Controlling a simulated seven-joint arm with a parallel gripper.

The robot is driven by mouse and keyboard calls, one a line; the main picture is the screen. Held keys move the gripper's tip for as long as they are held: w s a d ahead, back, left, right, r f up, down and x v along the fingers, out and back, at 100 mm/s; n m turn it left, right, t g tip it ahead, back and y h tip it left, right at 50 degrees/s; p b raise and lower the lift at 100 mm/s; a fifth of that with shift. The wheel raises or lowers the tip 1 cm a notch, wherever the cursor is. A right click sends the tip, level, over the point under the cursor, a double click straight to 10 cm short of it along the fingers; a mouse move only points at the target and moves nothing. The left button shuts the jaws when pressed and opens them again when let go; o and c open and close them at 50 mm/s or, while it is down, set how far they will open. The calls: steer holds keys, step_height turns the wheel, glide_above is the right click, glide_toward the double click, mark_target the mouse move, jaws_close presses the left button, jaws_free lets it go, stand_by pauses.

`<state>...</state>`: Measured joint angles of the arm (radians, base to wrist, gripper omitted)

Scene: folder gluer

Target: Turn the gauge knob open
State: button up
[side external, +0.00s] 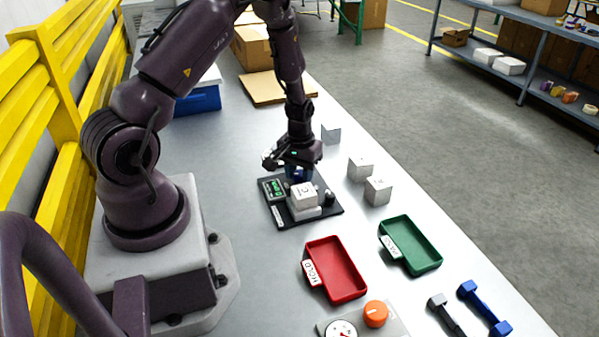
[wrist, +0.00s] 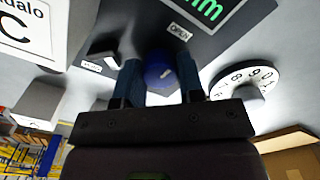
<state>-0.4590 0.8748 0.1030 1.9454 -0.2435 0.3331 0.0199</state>
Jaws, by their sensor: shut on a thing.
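The blue knob (wrist: 158,72) sits between the fingers of my gripper (wrist: 156,60) in the wrist view, with a small pale mark on its face. My gripper is shut on it, with one finger at each side. An OPEN label (wrist: 179,32) is above and to the right of the knob, and another small label (wrist: 91,66) is to its left. In the side view my gripper (side external: 298,171) points down at the back of the black gauge base (side external: 282,217), and the knob is mostly hidden there. A green-digit display (side external: 273,188) is on the base.
A numbered white dial (wrist: 244,82) is right of my fingers. Grey blocks (side external: 378,190), a red tray (side external: 335,269), a green tray (side external: 411,245) and an orange knob (side external: 376,313) are on the table.

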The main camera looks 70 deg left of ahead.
mark_target(299, 174)
steer(key=shift+n, duration=0.4)
steer(key=o, duration=0.9)
step_height(299, 174, up, 13)
stand_by(0.4)
steer(key=s+d+r+m+t, duration=0.2)
steer(key=s+d+r+m, duration=0.1)
steer(key=d+r, duration=0.3)
steer(key=s+d+r+m+t, duration=0.1)
steer(key=s+d+r+m, duration=0.2)
steer(key=s+d+r, duration=0.2)
steer(key=s+d+r+m+t, duration=0.2)
steer(key=s+d+r+m, duration=0.1)
steer(key=d+r, duration=0.5)
steer(key=shift+s+d+r+t, duration=0.1)
steer(key=shift+s+r+t, duration=0.3)
steer(key=shift+r, duration=0.35)
